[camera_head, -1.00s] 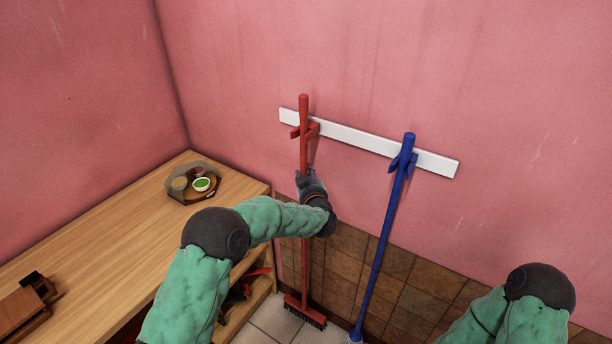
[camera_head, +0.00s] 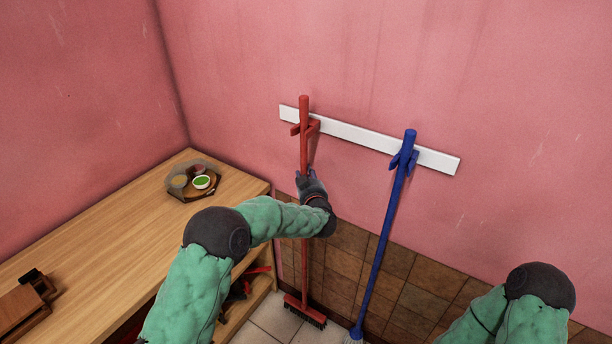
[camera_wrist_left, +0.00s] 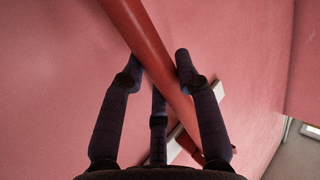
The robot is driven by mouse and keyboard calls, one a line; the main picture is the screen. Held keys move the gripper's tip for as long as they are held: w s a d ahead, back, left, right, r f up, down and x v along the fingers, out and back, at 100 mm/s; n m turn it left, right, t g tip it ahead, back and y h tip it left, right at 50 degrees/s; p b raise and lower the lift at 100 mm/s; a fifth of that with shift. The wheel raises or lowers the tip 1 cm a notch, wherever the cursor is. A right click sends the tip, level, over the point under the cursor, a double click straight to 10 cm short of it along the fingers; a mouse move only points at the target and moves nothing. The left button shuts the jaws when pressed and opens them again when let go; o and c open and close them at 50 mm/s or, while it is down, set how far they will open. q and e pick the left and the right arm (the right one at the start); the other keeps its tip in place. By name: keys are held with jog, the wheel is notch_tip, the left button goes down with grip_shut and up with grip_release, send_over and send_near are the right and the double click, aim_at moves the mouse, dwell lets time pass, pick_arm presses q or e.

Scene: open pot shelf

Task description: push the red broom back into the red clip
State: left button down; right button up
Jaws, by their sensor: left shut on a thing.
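The red broom (camera_head: 304,158) stands nearly upright against the wall, its brush head (camera_head: 305,312) low at the floor. The red clip (camera_head: 313,126) is on the white wall rail, and the broom's handle passes at it near the top. I cannot tell whether the handle is seated between the clip's prongs. My left gripper (camera_head: 309,178) is shut on the broom handle below the clip. In the left wrist view, the handle (camera_wrist_left: 150,45) runs between my fingers (camera_wrist_left: 160,72), and part of the red clip shows behind. My right gripper is out of view; only my right arm shows.
A blue mop (camera_head: 384,235) hangs in a blue clip (camera_head: 404,161) on the white rail (camera_head: 355,136), to the right. A wooden counter (camera_head: 100,225) stands at left with a tray of small bowls (camera_head: 196,182). Open shelves with red items lie under it.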

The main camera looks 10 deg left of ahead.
pick_arm(q)
jog(key=shift+f, duration=0.4)
jog(key=c, duration=0.8)
grip_release()
jog(key=v, duration=1.2)
jog(key=shift+f, duration=0.1)
jog(key=o, duration=0.8)
jog(key=shift+s, duration=0.1)
jog(key=shift+s+d, duration=0.2)
jog(key=shift+s, duration=0.25)
